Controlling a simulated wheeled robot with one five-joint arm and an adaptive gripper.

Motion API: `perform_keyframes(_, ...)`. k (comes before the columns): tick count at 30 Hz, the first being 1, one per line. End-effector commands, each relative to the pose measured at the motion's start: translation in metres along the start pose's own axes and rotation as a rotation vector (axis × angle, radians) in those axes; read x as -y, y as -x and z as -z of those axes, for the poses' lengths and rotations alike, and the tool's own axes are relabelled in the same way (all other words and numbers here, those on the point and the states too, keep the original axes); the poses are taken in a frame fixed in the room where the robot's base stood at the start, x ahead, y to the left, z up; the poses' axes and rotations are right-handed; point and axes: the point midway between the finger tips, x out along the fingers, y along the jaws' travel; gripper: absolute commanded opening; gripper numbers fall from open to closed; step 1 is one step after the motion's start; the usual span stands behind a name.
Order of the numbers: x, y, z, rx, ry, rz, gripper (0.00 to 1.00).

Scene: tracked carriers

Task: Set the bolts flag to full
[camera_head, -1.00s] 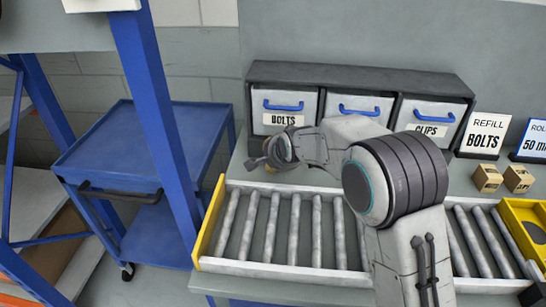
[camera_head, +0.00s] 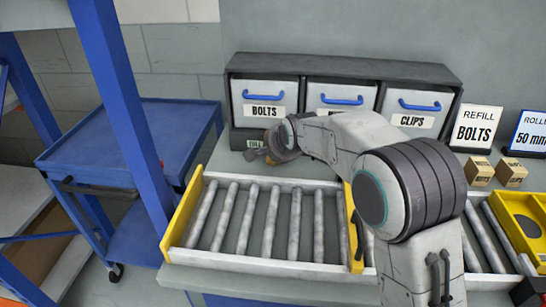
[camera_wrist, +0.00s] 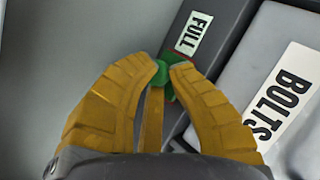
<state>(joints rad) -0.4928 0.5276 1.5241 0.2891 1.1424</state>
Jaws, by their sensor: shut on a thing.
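The bolts flag (camera_wrist: 165,83) is a small green piece between my fingertips in the wrist view. My gripper (camera_wrist: 168,73) has yellow-brown fingers closed on the green piece. The bolts drawer (camera_wrist: 300,75) with its BOLTS label is to the right there. In the head view my gripper (camera_head: 262,156) is just below the bolts drawer (camera_head: 265,92), which is shut. A small greenish label (camera_head: 255,144) shows there; my gripper hides the flag.
The dark cabinet (camera_head: 340,66) holds further drawers, including clips (camera_head: 413,104). A roller conveyor (camera_head: 180,226) with yellow ends lies in front. A REFILL BOLTS sign (camera_head: 477,127) and small boxes (camera_head: 480,172) stand right. A blue cart (camera_head: 130,140) and blue post (camera_head: 120,110) are left.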

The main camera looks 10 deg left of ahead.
Motion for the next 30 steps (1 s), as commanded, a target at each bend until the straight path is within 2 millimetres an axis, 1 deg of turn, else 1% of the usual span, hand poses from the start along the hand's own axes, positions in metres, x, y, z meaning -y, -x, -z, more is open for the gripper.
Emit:
perform_keyframes(1, -0.011, -0.006, -0.006, 0.013, 0.001, -0.025, 0.00)
perform_keyframes(11, -0.010, -0.004, -0.004, 0.012, 0.000, -0.027, 0.00)
perform_keyframes(12, -0.010, -0.004, -0.004, 0.012, 0.000, -0.027, 0.16)
perform_keyframes(19, -0.009, -0.004, -0.004, 0.011, 0.000, -0.025, 0.36)
perform_keyframes(26, -0.006, -0.001, -0.003, 0.008, 0.000, -0.018, 0.36)
perform_keyframes(30, -0.004, 0.009, -0.002, 0.007, 0.000, -0.015, 0.36)
